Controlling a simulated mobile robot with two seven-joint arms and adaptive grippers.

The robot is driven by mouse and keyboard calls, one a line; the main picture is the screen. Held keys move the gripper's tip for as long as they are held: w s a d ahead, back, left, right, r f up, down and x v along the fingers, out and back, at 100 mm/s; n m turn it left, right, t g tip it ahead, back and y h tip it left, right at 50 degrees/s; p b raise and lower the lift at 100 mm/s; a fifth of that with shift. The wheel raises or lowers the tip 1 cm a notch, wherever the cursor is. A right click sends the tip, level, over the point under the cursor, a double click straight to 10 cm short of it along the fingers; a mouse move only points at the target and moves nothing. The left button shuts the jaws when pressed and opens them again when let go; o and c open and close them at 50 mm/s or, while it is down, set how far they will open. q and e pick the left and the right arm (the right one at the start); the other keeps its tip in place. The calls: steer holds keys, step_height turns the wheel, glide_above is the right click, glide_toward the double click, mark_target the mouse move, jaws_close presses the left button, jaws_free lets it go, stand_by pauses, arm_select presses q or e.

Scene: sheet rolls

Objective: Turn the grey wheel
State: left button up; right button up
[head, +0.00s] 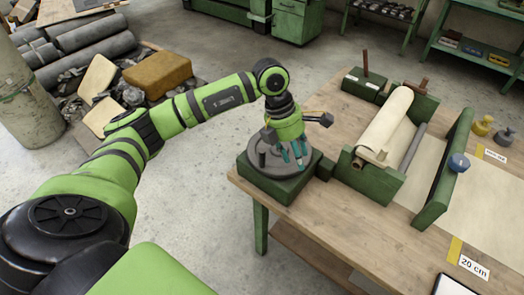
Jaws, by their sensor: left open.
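The grey wheel (263,161) lies flat on top of a green block (272,188) at the near left corner of the wooden table. My left gripper (291,157) points down over the wheel, with its teal fingers at the wheel's right part. It is open; I cannot tell whether the fingers touch the wheel. The gripper and wrist hide part of the wheel's top. My right gripper is out of view.
A cream sheet roll (385,125) sits in a green stand to the right of the wheel. Bare tabletop shows in front.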

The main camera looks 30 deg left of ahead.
mark_target(262, 148)
arm_select(q)
steer(key=a+y, duration=0.1)
steer(key=a, duration=0.2)
steer(key=a+r+y, duration=0.1)
steer(key=a, duration=0.2)
steer(key=a+y, duration=0.2)
steer(key=a, duration=0.1)
steer(key=shift+s+a+r+n+g, duration=0.15)
steer(key=shift+a+r+n+g, duration=0.1)
steer(key=shift+a+n+g, duration=0.15)
steer(key=shift+s+a+f+p, duration=0.1)
steer(key=shift+a+f+p, duration=0.05)
steer(key=shift+f+p, duration=0.15)
step_height(262, 148, down, 6)
steer(key=shift+r+p, duration=0.25)
steer(key=shift+p, duration=0.9)
steer(key=shift+f, duration=0.35)
jaws_close()
